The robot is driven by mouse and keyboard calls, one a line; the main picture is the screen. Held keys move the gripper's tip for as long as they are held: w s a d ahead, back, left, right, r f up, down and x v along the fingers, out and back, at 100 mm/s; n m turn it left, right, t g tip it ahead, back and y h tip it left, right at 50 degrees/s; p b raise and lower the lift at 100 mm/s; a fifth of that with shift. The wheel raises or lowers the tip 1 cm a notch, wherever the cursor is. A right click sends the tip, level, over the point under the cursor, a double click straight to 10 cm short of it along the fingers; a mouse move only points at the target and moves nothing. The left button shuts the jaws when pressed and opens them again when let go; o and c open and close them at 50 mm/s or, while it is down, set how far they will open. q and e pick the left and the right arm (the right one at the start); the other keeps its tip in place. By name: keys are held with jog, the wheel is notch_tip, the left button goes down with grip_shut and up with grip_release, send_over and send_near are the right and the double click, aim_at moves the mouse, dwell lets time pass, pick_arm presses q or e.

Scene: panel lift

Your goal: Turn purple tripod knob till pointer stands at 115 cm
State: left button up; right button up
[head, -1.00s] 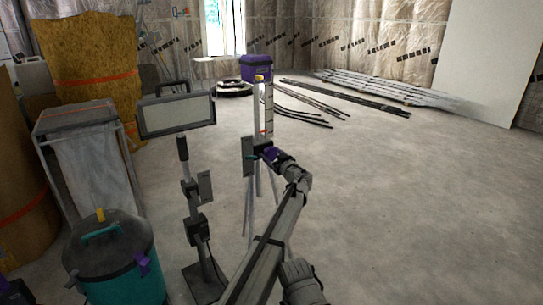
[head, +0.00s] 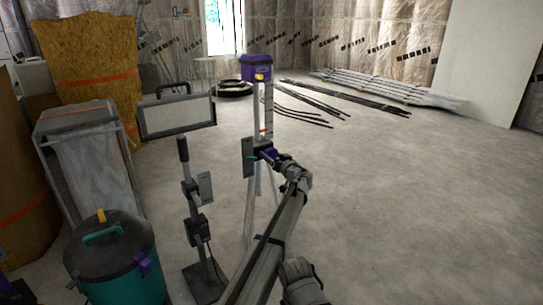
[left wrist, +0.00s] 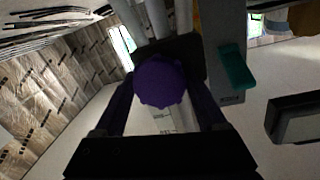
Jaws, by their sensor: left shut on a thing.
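The purple knob (left wrist: 160,82) sits between the two fingers of my left gripper (left wrist: 161,92) in the left wrist view, and the fingers are shut on it. In the head view my left gripper (head: 268,154) is at the front of the tripod (head: 249,205), just below its upright scale (head: 269,108). The knob is mostly hidden there by the gripper. A small red pointer (head: 263,131) shows low on the scale, a little above the gripper; the numbers are too small to read. A teal lever (left wrist: 236,68) is beside the knob.
A work lamp on a stand (head: 177,115) is left of the tripod. A teal bucket (head: 125,277) and a clear-sided bin (head: 88,160) stand further left. The floor at right is clear.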

pick_arm(q)
jog(key=shift+d+m, duration=0.1)
jog(key=shift+m, duration=1.1)
jog(key=o, duration=1.3)
jog(key=shift+s, duration=0.1)
